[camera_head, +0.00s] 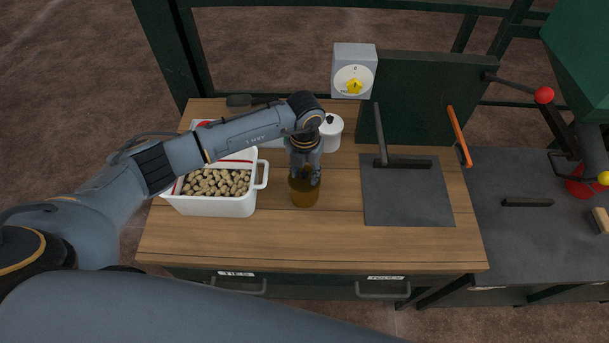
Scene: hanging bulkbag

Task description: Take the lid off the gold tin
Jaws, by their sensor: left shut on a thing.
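The gold tin (304,197) is a dark amber-gold cylinder standing upright on the wooden worktop, near its middle. My left gripper (305,174) reaches down over it from above. Its fingers are shut at the top of the tin, where the lid sits. The lid is mostly hidden by the fingers, and I cannot tell whether there is a gap between lid and tin. My right gripper is not in view.
At right are a grey plate (405,200) and a dark upright panel (425,100). The worktop (300,245) in front is clear.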

